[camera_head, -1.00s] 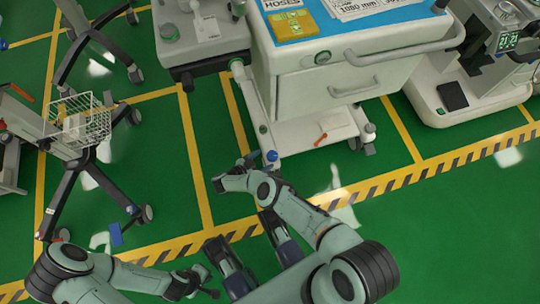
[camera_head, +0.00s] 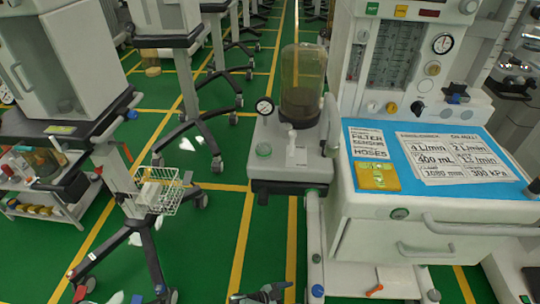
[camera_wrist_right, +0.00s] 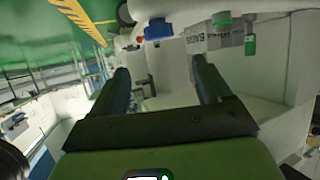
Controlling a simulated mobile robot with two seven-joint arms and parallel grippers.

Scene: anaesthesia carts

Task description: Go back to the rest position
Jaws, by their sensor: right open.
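My right gripper (camera_wrist_right: 160,65) shows in the right wrist view with its two dark fingers spread apart. Nothing is held between them; pale cart surfaces lie beyond. In the head view, a small grey-green and dark part of my own arm (camera_head: 262,293) shows at the bottom edge, low in front of the anaesthesia cart. I cannot tell its jaws there. My left gripper is not in view.
The anaesthesia cart (camera_head: 430,207), with a drawer and a blue top, stands close ahead at right. A wheeled stand with a wire basket (camera_head: 160,194) is at left. Green floor (camera_head: 215,250) is open between them. A blue part (camera_wrist_right: 158,28) lies beyond the right fingers.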

